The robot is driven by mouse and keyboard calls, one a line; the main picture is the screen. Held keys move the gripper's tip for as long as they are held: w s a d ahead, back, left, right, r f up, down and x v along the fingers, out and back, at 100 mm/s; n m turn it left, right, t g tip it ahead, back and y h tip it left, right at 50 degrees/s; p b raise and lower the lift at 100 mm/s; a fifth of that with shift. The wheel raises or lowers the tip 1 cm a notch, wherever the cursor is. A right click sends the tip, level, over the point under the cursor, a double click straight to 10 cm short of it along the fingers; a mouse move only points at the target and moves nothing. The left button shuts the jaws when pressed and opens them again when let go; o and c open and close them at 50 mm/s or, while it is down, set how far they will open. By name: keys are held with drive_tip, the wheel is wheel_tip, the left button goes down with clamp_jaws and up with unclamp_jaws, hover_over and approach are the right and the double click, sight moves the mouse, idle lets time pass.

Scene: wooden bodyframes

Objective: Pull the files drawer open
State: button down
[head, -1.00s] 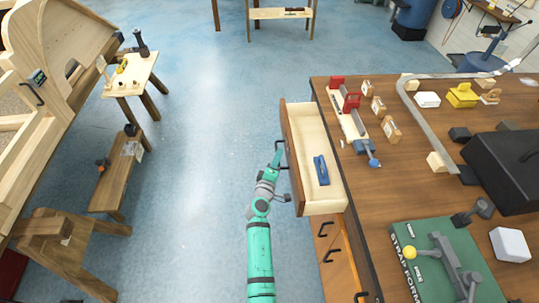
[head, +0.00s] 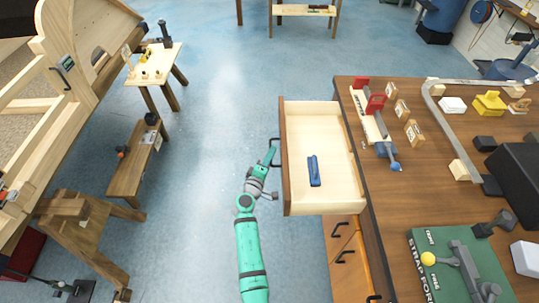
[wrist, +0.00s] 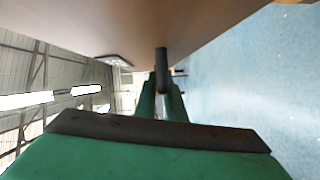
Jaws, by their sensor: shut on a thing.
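The files drawer (head: 325,201) is a light wooden drawer pulled well out from the left side of the workbench. A blue file-like tool (head: 314,171) lies inside it. My gripper (head: 271,153) is at the dark handle (head: 275,145) on the drawer's front, on its left side. In the wrist view, my green fingers (wrist: 161,100) are shut on the dark handle bar (wrist: 161,62), close to the wooden front panel (wrist: 150,22). The exact contact of the fingertips is partly hidden.
The workbench (head: 395,215) carries a red clamp fixture (head: 374,105), a green strap-former board (head: 455,250) and a black box. More drawers (head: 345,250) sit below the open one. Wooden frames and a low bench (head: 130,165) stand at left. Blue floor between is clear.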

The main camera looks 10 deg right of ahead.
drive_tip(key=shift+f, duration=0.1)
drive_tip(key=c, duration=1.8)
unclamp_jaws()
drive_tip(key=shift+c, duration=0.2)
drive_tip(key=v, duration=1.1)
drive_tip(key=shift+d, duration=0.1)
